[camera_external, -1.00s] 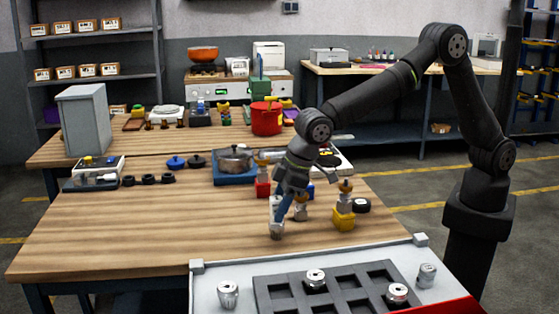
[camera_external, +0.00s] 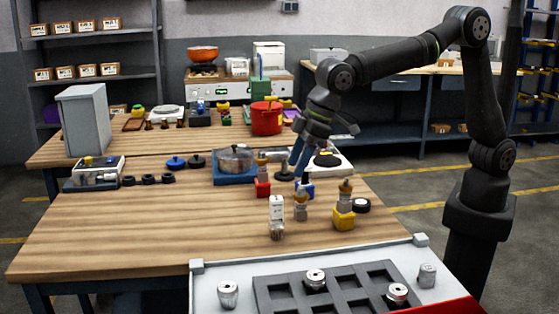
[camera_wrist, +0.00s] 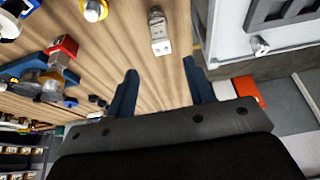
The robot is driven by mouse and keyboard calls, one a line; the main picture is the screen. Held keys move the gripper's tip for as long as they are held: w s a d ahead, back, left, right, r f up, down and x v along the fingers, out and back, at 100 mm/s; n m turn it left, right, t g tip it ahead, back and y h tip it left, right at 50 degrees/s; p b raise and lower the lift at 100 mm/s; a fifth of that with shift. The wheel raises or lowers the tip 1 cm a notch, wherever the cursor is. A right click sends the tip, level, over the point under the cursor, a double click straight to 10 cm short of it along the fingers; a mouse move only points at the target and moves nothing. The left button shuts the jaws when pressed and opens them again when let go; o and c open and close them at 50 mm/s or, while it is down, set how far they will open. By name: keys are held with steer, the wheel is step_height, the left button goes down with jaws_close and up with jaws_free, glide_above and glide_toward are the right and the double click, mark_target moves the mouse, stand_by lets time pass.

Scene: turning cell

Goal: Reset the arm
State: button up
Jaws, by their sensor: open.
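My gripper (camera_external: 299,165) is open and empty, raised above the wooden table (camera_external: 120,228) behind a white-and-grey upright part (camera_external: 277,217). In the wrist view the two blue fingers of my gripper (camera_wrist: 160,90) are spread apart with nothing between them. The white-and-grey part also shows in the wrist view (camera_wrist: 159,32), beyond the fingertips and apart from them. My arm is bent upward, reaching in from the right.
A yellow-based part (camera_external: 344,218), a red-based part (camera_external: 262,186) and a small metal part (camera_external: 300,210) stand near the gripper. A pot (camera_external: 235,158) sits behind left. A grey tray (camera_external: 265,293) with metal parts is in front. The table's left front is clear.

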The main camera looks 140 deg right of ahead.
mark_target(278, 198)
stand_by(0.3)
steer(key=x, duration=1.2)
step_height(278, 198, up, 2)
steer(key=shift+r, duration=0.9)
